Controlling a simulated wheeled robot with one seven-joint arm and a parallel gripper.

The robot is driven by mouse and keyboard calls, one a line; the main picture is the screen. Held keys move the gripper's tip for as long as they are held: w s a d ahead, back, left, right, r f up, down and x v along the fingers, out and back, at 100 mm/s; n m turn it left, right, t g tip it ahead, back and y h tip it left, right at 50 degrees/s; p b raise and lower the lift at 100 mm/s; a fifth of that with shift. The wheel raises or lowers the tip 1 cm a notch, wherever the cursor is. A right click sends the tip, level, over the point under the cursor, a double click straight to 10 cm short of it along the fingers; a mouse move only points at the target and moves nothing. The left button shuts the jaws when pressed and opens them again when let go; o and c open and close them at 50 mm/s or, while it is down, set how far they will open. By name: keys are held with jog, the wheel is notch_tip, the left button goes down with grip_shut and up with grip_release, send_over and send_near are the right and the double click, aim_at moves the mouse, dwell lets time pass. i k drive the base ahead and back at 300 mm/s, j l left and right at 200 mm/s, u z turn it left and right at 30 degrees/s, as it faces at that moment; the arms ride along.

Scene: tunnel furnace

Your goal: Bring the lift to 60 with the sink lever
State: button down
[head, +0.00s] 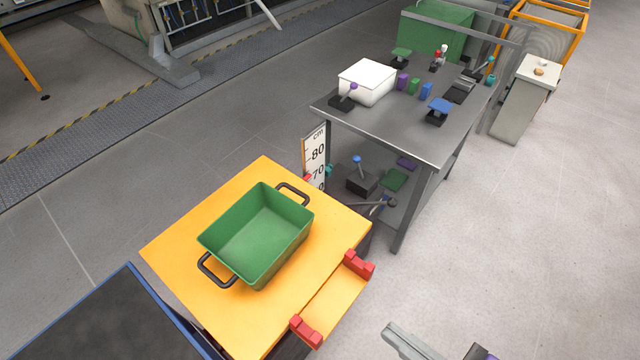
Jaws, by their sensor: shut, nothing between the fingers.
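The lift's yellow platform (180,250) is raised in the lower middle and carries a green bin (255,240) with two dark handles. Behind it stands a white cm scale (315,155); 80 and 70 are readable, and the platform hides the lower figures. A red pointer (308,177) shows at the scale's left edge, a little below the 70. A dark-knobbed lever (390,202) sticks out behind the platform, its base hidden. I cannot tell whether it is the sink lever. My gripper is not visible; only grey and dark parts, probably of my arm, show at the bottom edge.
Red blocks (358,264) edge the platform's right side.

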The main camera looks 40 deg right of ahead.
aim_at(357, 159)
jog(key=i+l+z, duration=0.3)
jog(key=z, duration=0.15)
jog(key=i+l+z, duration=0.1)
jog(key=i+z, duration=0.3)
jog(key=i, duration=0.15)
